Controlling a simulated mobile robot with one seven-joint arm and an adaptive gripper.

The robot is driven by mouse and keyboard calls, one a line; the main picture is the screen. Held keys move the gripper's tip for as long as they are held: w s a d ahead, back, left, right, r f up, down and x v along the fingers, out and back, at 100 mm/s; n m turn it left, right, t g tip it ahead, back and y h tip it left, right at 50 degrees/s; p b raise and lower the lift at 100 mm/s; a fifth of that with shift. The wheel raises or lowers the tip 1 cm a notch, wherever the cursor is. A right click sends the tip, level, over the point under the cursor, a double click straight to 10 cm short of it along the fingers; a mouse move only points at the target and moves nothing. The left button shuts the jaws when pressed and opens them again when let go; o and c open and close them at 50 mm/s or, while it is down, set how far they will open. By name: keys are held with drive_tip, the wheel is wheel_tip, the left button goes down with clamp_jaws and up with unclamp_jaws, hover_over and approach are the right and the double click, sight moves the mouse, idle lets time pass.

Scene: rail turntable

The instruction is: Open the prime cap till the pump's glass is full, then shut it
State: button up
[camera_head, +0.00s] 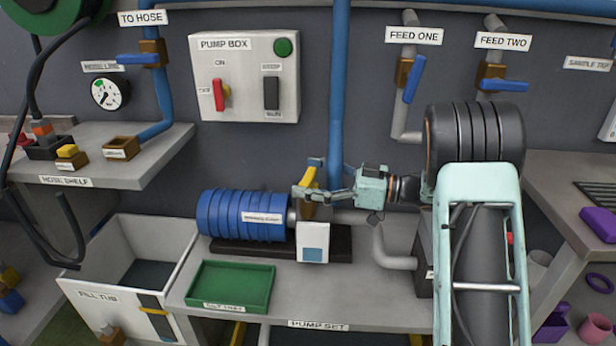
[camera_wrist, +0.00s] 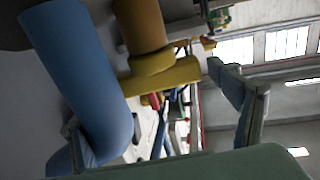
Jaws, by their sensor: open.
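The pump has a blue ribbed motor (camera_head: 240,215) at left and a white body (camera_head: 313,240) at right. A small bluish window (camera_head: 313,255) shows on that body's front; I cannot tell the level in it. Above it stands a yellow handle (camera_head: 309,178), seemingly the prime cap's, tilted; it also shows as a yellow bar in the wrist view (camera_wrist: 160,78). My gripper (camera_head: 313,182) reaches in from the right, open, its fingers around or beside the handle. In the wrist view the fingers are wide apart, with no clear contact. Part of the cap is hidden by my fingers.
The pump box (camera_head: 246,75) has a red switch (camera_head: 220,95). Feed one's blue handle (camera_head: 413,79) slants; feed two's (camera_head: 503,86) lies level. A blue vertical pipe (camera_head: 337,90) runs close behind my gripper. A green tray (camera_head: 230,286) and white fill tub (camera_head: 110,300) stand front left.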

drive_tip(key=v, duration=1.2)
drive_tip(key=shift+r, duration=0.1)
